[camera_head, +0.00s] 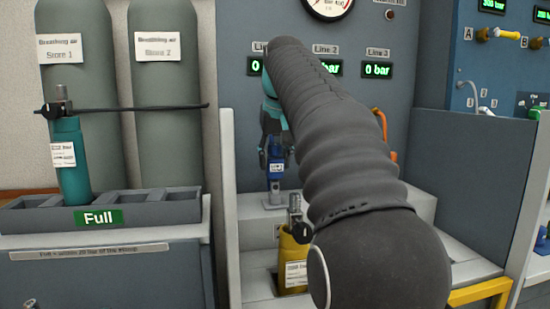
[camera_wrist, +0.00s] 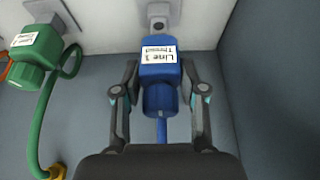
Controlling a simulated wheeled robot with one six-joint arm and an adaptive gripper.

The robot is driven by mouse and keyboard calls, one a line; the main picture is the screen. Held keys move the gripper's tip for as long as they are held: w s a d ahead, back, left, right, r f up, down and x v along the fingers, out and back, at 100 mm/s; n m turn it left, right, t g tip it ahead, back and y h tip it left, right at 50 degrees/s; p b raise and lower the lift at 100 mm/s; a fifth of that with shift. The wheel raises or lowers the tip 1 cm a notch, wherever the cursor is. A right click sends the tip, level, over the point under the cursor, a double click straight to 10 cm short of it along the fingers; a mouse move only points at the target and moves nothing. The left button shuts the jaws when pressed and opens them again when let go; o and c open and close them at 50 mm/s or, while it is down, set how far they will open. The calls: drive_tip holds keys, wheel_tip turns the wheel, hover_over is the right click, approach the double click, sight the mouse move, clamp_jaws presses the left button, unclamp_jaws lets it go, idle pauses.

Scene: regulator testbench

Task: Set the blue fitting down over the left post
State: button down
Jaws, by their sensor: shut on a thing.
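The blue fitting (camera_head: 276,158) has a white label reading Line 1 in the wrist view (camera_wrist: 158,68). My gripper (camera_head: 275,140) is shut on it, with one finger on each side in the wrist view (camera_wrist: 160,98). A blue hose trails from the fitting. In the head view the left post (camera_head: 275,186) stands right under the fitting on a pale ledge. Whether the fitting touches the post or is seated over it cannot be told. In the wrist view a dark round end (camera_wrist: 158,27) on a pale plate shows just beyond the fitting.
A green fitting (camera_wrist: 38,50) with a curved hose is left of my gripper in the wrist view. A yellow cylinder (camera_head: 292,262) stands below the ledge. A teal cylinder (camera_head: 72,165) stands in the Full rack (camera_head: 165,212). My arm hides much of the panel's middle.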

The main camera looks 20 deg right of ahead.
sight(276, 168)
drive_tip(key=shift+f+b, duration=1.05)
drive_tip(key=shift+f, duration=0.55)
idle(0.7)
drive_tip(key=c, duration=0.6)
unclamp_jaws()
drive_tip(key=shift+o, duration=0.2)
drive_tip(key=v, duration=1.1)
drive_tip(key=shift+s+r, duration=0.15)
drive_tip(key=shift+r, duration=0.25)
drive_tip(key=shift+a, duration=0.1)
